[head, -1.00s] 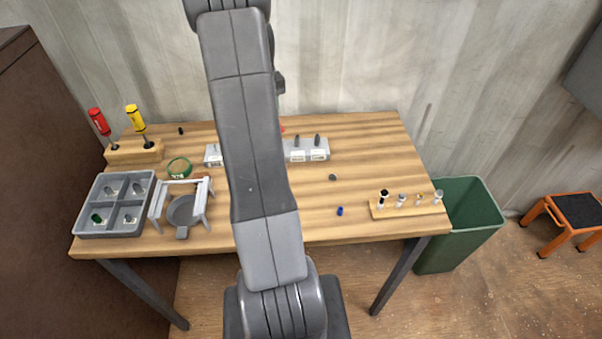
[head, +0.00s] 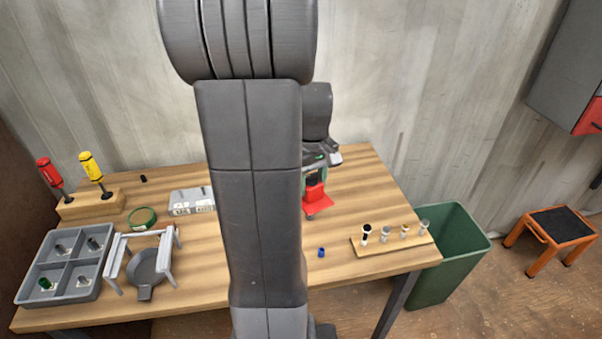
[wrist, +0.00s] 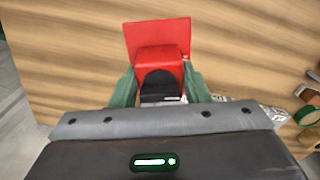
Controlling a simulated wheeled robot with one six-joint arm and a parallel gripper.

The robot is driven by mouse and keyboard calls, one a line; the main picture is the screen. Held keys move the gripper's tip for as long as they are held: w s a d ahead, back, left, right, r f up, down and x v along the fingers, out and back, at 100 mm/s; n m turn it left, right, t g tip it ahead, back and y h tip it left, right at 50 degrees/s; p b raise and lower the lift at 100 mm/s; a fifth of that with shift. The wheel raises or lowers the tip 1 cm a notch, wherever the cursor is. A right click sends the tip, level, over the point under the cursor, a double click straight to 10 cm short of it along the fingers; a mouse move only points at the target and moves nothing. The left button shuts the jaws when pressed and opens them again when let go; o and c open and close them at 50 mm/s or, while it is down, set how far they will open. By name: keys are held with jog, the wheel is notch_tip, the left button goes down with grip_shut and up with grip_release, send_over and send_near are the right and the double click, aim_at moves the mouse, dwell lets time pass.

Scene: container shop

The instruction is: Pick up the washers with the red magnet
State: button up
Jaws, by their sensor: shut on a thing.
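My gripper (head: 315,180) is shut on the red magnet (head: 316,198), low over the table right of the middle. In the wrist view the magnet (wrist: 158,40) is a red block with a flat red plate at its far end, between my green fingers (wrist: 160,88). A small dark grey piece (head: 310,217) shows at the magnet's lower edge; I cannot tell whether it is the washers or whether it touches the magnet. No other washers can be made out. My arm hides the middle of the table.
A grey compartment tray (head: 32,296), a light frame (head: 114,262) with a dark pan (head: 147,268), a green ring (head: 142,218) and a screwdriver block (head: 92,206) stand left. A small blue piece (head: 321,252) and a wooden rack (head: 372,248) are right. A green bin (head: 450,255) stands beside the table.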

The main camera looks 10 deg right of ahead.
jog(key=shift+f+b, duration=2.4)
jog(key=shift+f, duration=0.7)
jog(key=shift+r, duration=0.15)
notch_tip(320, 180, up, 12)
jog(key=p, duration=1)
jog(key=shift+s, duration=0.15)
